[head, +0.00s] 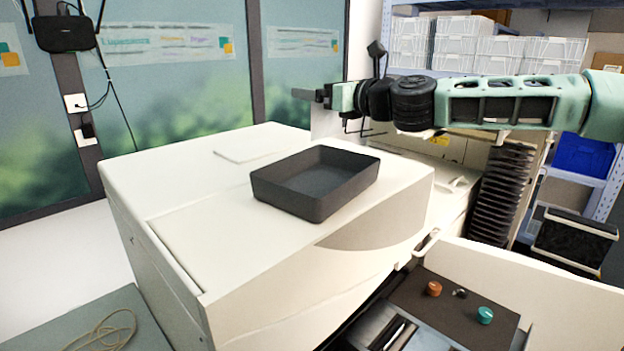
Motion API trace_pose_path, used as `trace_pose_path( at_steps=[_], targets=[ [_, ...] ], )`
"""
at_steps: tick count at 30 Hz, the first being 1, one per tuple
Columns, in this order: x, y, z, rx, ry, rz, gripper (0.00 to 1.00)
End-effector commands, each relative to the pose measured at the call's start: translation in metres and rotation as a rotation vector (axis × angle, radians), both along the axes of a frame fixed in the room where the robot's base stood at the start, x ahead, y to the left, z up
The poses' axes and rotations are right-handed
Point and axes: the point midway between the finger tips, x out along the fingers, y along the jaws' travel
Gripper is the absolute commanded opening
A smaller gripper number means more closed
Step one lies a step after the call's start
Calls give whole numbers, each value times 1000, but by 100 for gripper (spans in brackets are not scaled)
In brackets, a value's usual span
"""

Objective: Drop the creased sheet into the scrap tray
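The scrap tray appears to be the dark grey open tray (315,184) on top of the white printer; its visible floor is empty. My gripper (308,95) is above and behind the tray, its dark fingers pointing left. A pale flat piece (325,122) shows directly below the fingers. It may be the creased sheet, but I see no crease and cannot tell whether the fingers hold it. A thin white flat piece (250,149) lies on the printer top, behind and left of the tray; I cannot tell whether it is a sheet or part of the printer.
The white printer (160,190) fills the middle, with free room on its top left of the tray. A control panel with an orange knob (433,289) and a teal knob (485,315) is at front right. Shelves with clear bins (500,50) stand behind my arm.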

Motion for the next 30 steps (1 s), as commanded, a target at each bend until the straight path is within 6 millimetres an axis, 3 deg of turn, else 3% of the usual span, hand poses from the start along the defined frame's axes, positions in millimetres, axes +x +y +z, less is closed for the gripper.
trace_pose_path(
  at_steps=[12, 24, 25, 30],
  targets=[
    [0, 0, -48, -1, 1, 0, 70],
    [0, 0, -54, -1, -1, 0, 70],
    [0, 0, -54, -1, -1, 0, 99],
    [0, 0, -54, -1, -1, 0, 100]
  ],
)
